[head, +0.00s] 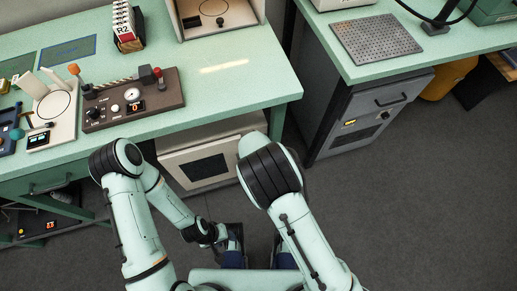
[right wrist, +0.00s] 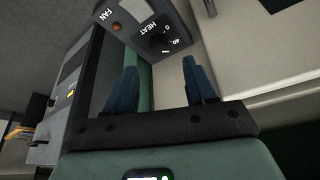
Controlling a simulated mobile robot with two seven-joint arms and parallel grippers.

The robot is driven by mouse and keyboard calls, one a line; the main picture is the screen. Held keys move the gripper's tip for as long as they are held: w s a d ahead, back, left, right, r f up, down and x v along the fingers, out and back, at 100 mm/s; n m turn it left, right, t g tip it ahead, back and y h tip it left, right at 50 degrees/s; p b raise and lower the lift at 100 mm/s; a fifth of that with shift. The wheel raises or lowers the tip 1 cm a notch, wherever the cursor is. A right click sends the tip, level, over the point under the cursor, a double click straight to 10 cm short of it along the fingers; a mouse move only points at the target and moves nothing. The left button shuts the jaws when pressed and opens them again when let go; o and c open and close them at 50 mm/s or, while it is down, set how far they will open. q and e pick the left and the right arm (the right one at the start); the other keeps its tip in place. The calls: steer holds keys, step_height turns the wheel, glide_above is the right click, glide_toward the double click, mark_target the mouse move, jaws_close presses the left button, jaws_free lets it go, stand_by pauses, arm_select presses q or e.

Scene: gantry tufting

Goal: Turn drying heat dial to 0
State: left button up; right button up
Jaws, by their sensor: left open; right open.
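The dial is not visible in the head view.
A cream cabinet (head: 170,161) with a dark window stands under the green bench (head: 235,88). A grey cabinet (head: 325,130) with a yellow display is to the right. A brown control box (head: 165,97) sits on the bench. The floor (head: 420,210) at right is clear.

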steer(key=b+x, duration=0.1)
steer(key=x, duration=0.5)
steer(key=shift+w+f, duration=0.1)
steer(key=shift+f, duration=0.2)
jaws_close()
